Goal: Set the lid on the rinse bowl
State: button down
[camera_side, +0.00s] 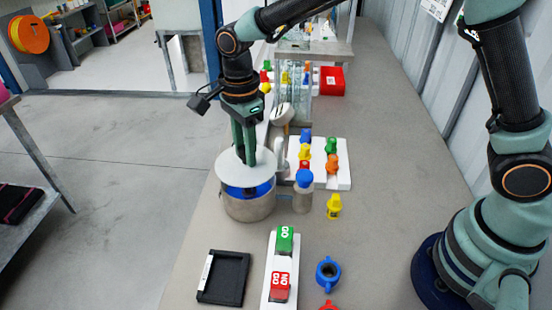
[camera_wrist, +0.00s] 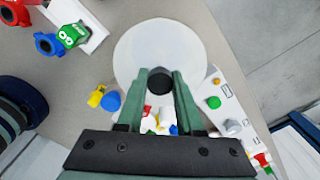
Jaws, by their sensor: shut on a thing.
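The lid (camera_side: 262,168) is a flat white disc. In the wrist view the lid (camera_wrist: 150,45) has a dark knob (camera_wrist: 160,82) between my fingers. My gripper (camera_side: 245,158) is shut on this knob and points down from above. The rinse bowl (camera_side: 248,208) is a round metal bowl on the bench, with blue showing inside its near rim. The lid is over the bowl, with a gap at the near side. It appears slightly off to the left and back. In the wrist view the lid hides the bowl.
A white board with coloured valve-like parts (camera_side: 342,178) lies right of the bowl. A blue-capped bottle (camera_side: 303,195) stands close beside it, with a yellow part (camera_side: 334,208) further right. A black tray (camera_side: 223,278) and a white strip with green and red blocks (camera_side: 267,290) lie in front.

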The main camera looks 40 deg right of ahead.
jog(key=shift+f, duration=2.1)
jog(key=c, duration=0.6)
grip_release()
jog(key=shift+f, duration=0.1)
jog(key=shift+o, duration=0.2)
